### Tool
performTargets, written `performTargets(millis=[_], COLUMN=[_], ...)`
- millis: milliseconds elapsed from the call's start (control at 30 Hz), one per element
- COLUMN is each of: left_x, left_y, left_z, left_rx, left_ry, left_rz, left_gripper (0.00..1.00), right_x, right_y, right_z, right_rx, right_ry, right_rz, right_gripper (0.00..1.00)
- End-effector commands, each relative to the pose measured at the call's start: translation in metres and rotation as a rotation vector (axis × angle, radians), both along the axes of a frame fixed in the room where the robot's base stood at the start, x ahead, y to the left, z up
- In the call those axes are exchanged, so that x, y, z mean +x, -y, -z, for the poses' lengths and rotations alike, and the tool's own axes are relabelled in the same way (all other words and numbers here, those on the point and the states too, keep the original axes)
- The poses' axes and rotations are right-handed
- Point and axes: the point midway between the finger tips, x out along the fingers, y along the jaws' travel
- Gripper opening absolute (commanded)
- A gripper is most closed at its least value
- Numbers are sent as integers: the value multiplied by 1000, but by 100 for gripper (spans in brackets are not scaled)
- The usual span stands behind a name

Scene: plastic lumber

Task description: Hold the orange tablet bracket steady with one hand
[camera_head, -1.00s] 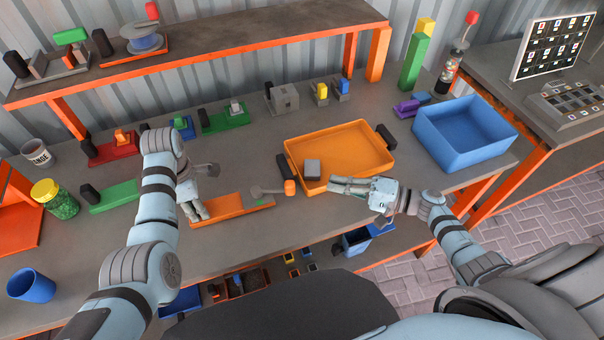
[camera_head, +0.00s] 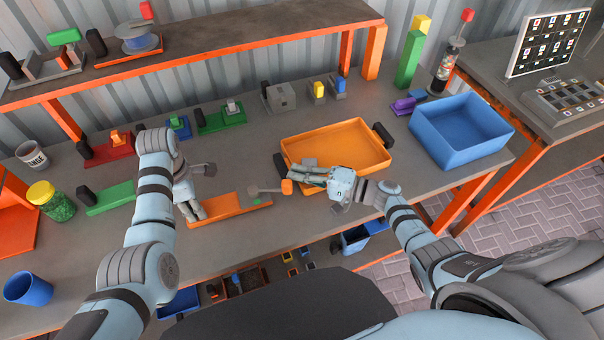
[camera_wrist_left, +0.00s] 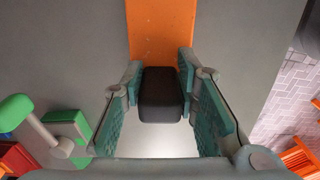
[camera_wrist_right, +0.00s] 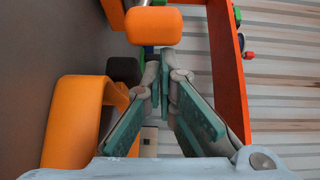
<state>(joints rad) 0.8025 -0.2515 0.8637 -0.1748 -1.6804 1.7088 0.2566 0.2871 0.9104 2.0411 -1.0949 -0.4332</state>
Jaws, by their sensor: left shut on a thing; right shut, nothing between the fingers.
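The orange tablet bracket (camera_head: 230,208) lies flat near the table's front edge; its plate also shows in the left wrist view (camera_wrist_left: 162,35). My left gripper (camera_head: 193,212) is at its left end. In the left wrist view its fingers (camera_wrist_left: 161,95) are shut on the bracket's dark block. My right gripper (camera_head: 304,173) is shut and empty, just above and right of the mallet head, over the orange tray's left front.
A blue bin (camera_head: 460,135) stands further right. Coloured brackets (camera_head: 110,198) line the back and left. A green jar (camera_head: 52,200) stands left.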

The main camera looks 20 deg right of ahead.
Motion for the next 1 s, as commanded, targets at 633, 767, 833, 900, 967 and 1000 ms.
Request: performTargets(millis=[633,767,833,900,967,1000], left_x=[0,0,0,0,0,0], left_y=[1,1,1,1,1,1], left_z=[0,0,0,0,0,0], left_rx=[-2,-2,-2,-2,-2,-2], left_ry=[1,1,1,1,1,1], left_rz=[0,0,0,0,0,1], left_gripper=[0,0,0,0,0,0], right_x=[-9,-12,-16,-20,-24,-27], right_y=[-2,-4,-4,-5,-7,-8], right_z=[2,2,2,1,1,1], right_rx=[-2,-1,0,1,3,4], right_ry=[3,5,6,7,8,9], right_rz=[72,99,123,155,188,215], right_gripper=[0,0,0,0,0,0])
